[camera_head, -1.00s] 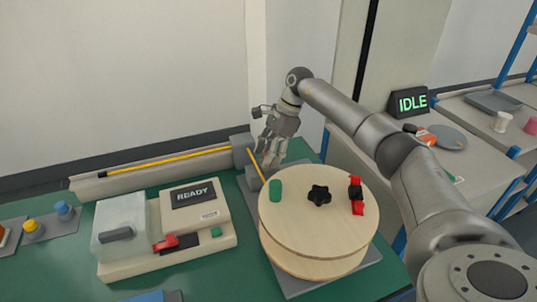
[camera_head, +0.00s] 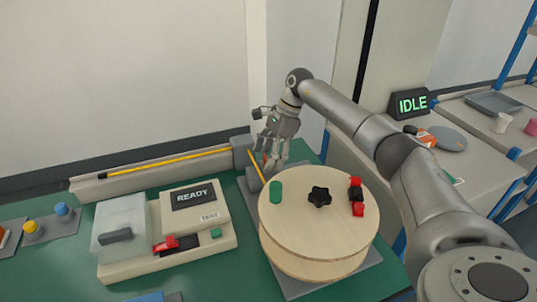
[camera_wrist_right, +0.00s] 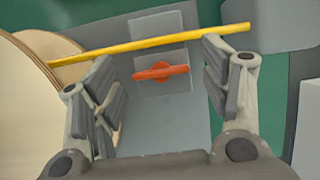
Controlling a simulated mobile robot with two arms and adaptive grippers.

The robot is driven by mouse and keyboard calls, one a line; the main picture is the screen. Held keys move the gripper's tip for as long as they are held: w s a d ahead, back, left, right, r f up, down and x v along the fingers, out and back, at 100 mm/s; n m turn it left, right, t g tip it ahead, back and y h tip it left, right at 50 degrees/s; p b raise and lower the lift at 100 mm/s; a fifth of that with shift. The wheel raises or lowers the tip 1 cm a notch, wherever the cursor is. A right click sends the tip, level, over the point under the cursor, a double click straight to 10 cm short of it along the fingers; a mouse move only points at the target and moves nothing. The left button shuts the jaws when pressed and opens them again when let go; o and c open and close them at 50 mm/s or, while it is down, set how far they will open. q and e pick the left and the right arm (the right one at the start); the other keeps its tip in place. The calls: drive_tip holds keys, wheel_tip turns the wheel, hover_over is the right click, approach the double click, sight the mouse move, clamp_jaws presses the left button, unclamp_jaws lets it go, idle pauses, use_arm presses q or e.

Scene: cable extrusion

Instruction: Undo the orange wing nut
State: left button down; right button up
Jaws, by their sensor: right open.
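The orange wing nut (camera_wrist_right: 161,71) lies crosswise on a grey plate (camera_wrist_right: 172,110) in the right wrist view, in the gap between my right gripper's fingers. I cannot tell whether the fingers touch the nut. My left gripper is not in view.
A yellow cable (camera_head: 170,158) runs along the grey channel, and crosses above the nut in the wrist view (camera_wrist_right: 150,42). The wooden reel (camera_head: 320,230) stands near my right arm. A machine reading READY (camera_head: 193,195) sits left; an IDLE display (camera_head: 410,103) stands right.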

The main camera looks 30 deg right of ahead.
drive_tip(key=v, duration=1.2)
